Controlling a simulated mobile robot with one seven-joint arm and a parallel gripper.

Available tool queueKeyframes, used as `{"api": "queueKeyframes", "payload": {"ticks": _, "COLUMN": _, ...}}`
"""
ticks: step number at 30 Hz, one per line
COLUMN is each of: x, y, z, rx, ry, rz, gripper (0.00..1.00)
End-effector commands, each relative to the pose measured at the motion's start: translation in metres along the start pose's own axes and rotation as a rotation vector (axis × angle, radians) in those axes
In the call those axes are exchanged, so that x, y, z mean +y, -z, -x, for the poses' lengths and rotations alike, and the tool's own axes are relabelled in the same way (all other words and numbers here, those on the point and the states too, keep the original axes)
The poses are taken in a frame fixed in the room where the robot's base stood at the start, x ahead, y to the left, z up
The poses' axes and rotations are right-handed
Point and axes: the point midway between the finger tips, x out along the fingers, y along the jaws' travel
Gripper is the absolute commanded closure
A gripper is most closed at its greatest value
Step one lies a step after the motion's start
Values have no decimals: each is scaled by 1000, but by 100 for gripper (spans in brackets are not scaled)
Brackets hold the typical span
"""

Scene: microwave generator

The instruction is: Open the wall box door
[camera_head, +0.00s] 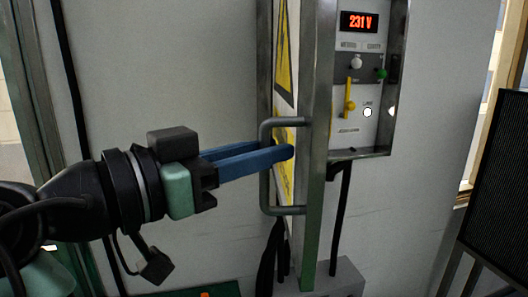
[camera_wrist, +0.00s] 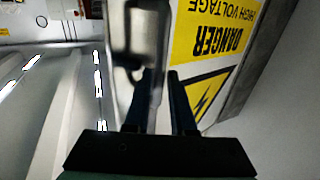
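The wall box (camera_head: 371,100) shows its inside at the upper right, with a red "231 V" display, knobs and a yellow lever. Its door (camera_head: 315,120) stands open, swung out toward me and seen nearly edge-on. The door's grey bar handle (camera_head: 267,190) is on its left face. My gripper (camera_head: 278,153) has its blue fingers reaching across the handle at mid-height. In the wrist view the handle (camera_wrist: 150,60) runs down between the two dark fingers (camera_wrist: 168,90). I cannot tell whether both fingers touch it.
Yellow warning signs, one reading "DANGER HIGH VOLTAGE" (camera_wrist: 218,35), are on the door face. Black cables hang below the box and door. A dark panel (camera_head: 500,190) stands at the right. Plain grey wall (camera_head: 425,200) lies between it and the box.

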Motion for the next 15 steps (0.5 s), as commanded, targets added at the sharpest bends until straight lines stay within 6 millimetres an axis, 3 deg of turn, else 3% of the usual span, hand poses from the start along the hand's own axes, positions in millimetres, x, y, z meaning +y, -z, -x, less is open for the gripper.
{"api": "queueKeyframes", "payload": {"ticks": 1, "x": 0, "y": 0, "z": 0, "rx": -1, "ry": -1, "rz": 0, "gripper": 66}}
{"api": "queueKeyframes", "payload": {"ticks": 3, "x": 0, "y": 0, "z": 0, "rx": -1, "ry": -1, "rz": 0, "gripper": 55}}
{"api": "queueKeyframes", "payload": {"ticks": 15, "x": 0, "y": -2, "z": 9, "rx": -1, "ry": 0, "rz": -1, "gripper": 55}}
